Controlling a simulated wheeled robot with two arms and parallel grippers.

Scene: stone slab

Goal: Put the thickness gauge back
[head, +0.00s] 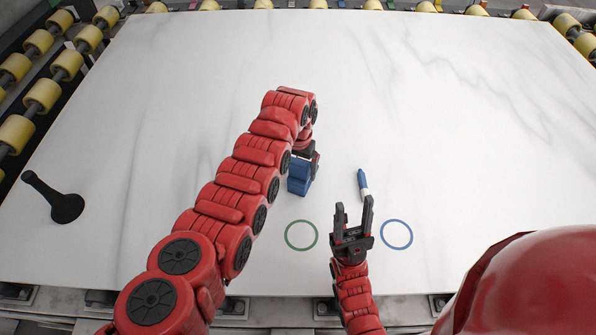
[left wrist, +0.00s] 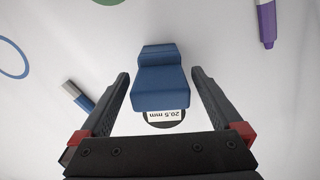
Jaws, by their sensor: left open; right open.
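The blue thickness gauge (head: 299,178) is on the white slab, right under my left gripper (head: 312,158) in the head view. In the left wrist view the gauge (left wrist: 160,85) shows as a stepped blue block with a round face labelled 20.5 mm. It lies between the two open fingers of my left gripper (left wrist: 160,78), with a gap on each side. The fingers are not closed on it. My right gripper (head: 354,208) is open and empty, between the green ring (head: 301,235) and the blue ring (head: 397,235).
A blue marker (head: 362,184) lies just beyond my right fingertips. A purple marker (left wrist: 266,22) shows in the left wrist view. A black long-handled tool (head: 60,204) lies at the far left. Yellow rollers (head: 43,95) border the slab, and its far half is clear.

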